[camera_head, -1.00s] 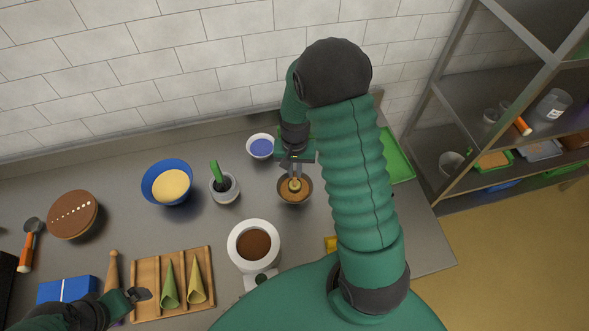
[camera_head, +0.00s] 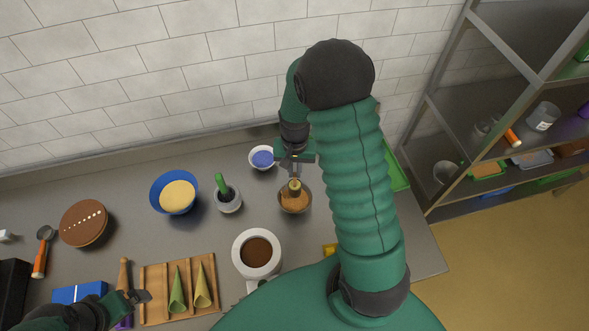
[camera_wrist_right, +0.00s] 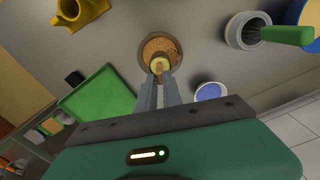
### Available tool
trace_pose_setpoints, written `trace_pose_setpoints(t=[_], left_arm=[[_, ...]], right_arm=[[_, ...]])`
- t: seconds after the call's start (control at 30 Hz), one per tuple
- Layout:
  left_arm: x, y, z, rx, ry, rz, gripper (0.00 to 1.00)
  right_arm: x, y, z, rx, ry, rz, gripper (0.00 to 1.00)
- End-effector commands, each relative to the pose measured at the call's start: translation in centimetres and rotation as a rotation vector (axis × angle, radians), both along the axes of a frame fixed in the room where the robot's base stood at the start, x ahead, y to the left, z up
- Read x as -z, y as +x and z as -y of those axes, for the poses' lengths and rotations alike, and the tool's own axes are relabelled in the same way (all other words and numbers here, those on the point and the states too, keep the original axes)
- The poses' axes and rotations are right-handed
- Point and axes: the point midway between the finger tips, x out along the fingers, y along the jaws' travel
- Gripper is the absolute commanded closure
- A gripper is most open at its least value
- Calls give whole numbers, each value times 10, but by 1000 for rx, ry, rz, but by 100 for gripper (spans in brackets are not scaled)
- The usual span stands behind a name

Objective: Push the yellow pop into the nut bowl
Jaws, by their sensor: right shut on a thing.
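The yellow pop (camera_head: 294,187) is small, with a pale yellow end and a browner side. It is over the nut bowl (camera_head: 306,203), a dark bowl of tan-brown nuts. My right gripper (camera_head: 294,174) comes down from above and is shut on the pop. In the right wrist view, the pop (camera_wrist_right: 159,65) is at the fingertips, in front of the nuts in the bowl (camera_wrist_right: 147,42). I cannot tell how deep it touches the nuts. My left gripper (camera_head: 140,297) is at the lower left by the wooden cone rack (camera_head: 152,283), its opening unclear.
A white bowl with blue contents (camera_head: 262,157) stands just behind the nut bowl. A green tray (camera_head: 396,172) lies right, partly behind my right arm.

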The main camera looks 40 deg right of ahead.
Motion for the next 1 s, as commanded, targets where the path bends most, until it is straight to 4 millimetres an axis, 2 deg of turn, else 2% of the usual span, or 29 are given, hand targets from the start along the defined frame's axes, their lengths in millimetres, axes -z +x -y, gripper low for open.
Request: trace_pose_setpoints(t=[0.33,0.67,1.0], left_arm=[[-2,0,0,0,0,0,4],[-35,0,0,0,0,0,4],[-34,0,0,0,0,0,4]], right_arm=[[-3,0,0,0,-1,1,100],[-41,0,0,0,-1,1,100],[-40,0,0,0,0,0,100]])
